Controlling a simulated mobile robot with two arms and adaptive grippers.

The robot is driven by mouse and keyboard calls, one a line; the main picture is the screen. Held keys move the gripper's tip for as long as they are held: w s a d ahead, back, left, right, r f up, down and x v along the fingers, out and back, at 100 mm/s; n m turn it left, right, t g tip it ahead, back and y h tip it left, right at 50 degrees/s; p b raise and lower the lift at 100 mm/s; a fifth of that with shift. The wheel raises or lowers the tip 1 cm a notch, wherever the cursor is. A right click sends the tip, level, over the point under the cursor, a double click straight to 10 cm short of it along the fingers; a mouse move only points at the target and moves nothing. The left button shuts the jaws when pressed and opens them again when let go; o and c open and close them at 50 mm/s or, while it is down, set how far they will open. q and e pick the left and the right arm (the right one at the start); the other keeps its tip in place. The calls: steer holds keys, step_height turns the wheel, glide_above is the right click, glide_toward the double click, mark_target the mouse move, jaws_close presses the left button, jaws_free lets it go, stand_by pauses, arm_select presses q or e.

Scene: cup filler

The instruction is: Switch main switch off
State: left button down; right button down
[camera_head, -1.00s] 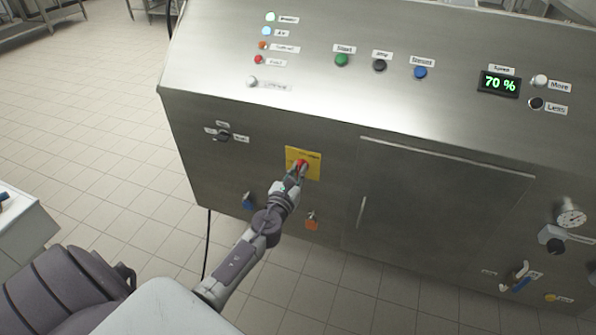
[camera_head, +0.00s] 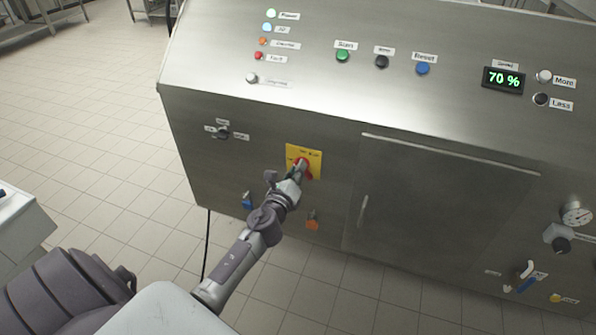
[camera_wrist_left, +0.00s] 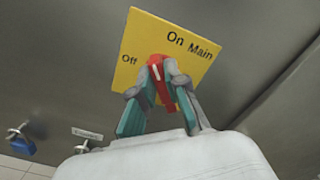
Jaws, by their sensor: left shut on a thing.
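The main switch is a red rotary handle (camera_head: 302,163) on a yellow plate (camera_head: 314,155) on the cabinet front. In the left wrist view the red handle (camera_wrist_left: 157,68) sits at the middle of the yellow plate (camera_wrist_left: 143,37), marked "On" at the top, "Off" at left and "Main". My left gripper (camera_wrist_left: 160,66) is shut on the red handle, one finger on each side. In the head view the left gripper (camera_head: 299,172) partly covers the handle. I cannot tell exactly which mark the handle points to. My right gripper is not in view.
A small black selector (camera_head: 223,133) is left of the plate. A blue padlock-like part (camera_head: 247,201) and an orange one (camera_head: 312,222) are below it. A closed cabinet door (camera_head: 440,210) is at right. Buttons and a display reading 70 % (camera_head: 503,80) are on the sloped top.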

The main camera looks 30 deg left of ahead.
arm_select(q)
steer(key=shift+a+f+n+b, duration=0.1)
steer(key=shift+f+n+b, duration=0.1)
steer(key=shift+n, duration=2.35)
steer(key=shift+f+n+b, duration=0.1)
steer(key=shift+n+b, duration=0.1)
steer(key=shift+n, duration=2.35)
steer(key=c, duration=1.2)
jaws_free()
steer(key=v, duration=1.2)
steer(key=shift+s, duration=0.1)
